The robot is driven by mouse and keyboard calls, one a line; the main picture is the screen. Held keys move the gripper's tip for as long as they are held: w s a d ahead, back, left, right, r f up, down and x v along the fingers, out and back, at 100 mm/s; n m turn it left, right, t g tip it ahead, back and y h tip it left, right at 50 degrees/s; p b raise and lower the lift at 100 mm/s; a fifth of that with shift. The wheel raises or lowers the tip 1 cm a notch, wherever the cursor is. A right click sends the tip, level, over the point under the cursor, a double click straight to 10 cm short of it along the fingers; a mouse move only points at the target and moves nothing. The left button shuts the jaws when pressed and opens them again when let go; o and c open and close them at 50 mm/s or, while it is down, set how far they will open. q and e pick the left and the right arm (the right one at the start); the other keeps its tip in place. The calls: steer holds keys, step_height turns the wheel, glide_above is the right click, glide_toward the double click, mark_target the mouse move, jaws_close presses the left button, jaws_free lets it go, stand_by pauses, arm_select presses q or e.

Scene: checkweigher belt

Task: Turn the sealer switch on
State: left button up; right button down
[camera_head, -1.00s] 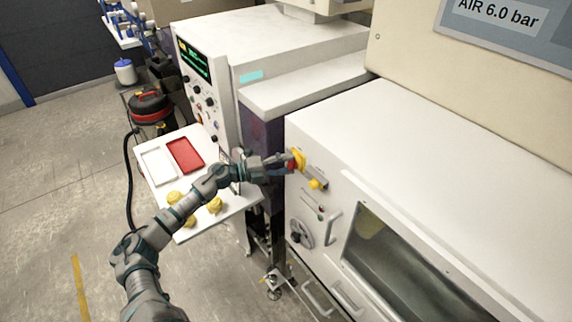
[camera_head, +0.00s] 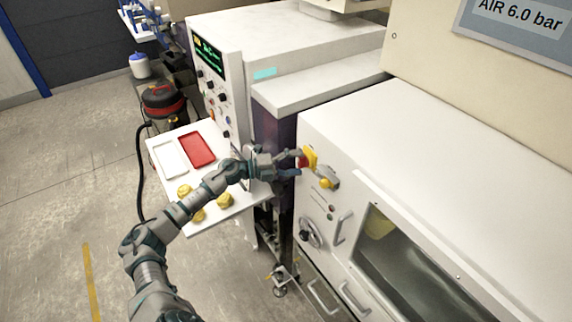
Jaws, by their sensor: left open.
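A red and yellow switch (camera_head: 308,158) sits on the front of the white machine (camera_head: 385,140), near its upper left corner. A second yellow part (camera_head: 328,181) with a grey piece sticks out just below and to its right. I cannot tell from any label which one is the sealer switch. My left gripper (camera_head: 293,163) is open at the red and yellow switch, reaching it from the left. Its fingers partly cover the switch's left side, and I cannot tell whether they touch it. My right gripper is out of view.
Below the switch are small indicators (camera_head: 331,212), a handwheel (camera_head: 311,232), a handle (camera_head: 342,227) and a window (camera_head: 405,265). A white shelf (camera_head: 240,211) with a red tray (camera_head: 197,150), a white tray (camera_head: 169,158) and several yellow lumps lies under my left arm.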

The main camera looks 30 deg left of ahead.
arm_select(q)
steer(key=v, duration=1.1)
steer(key=shift+s+a, duration=0.15)
steer(key=shift+a, duration=0.15)
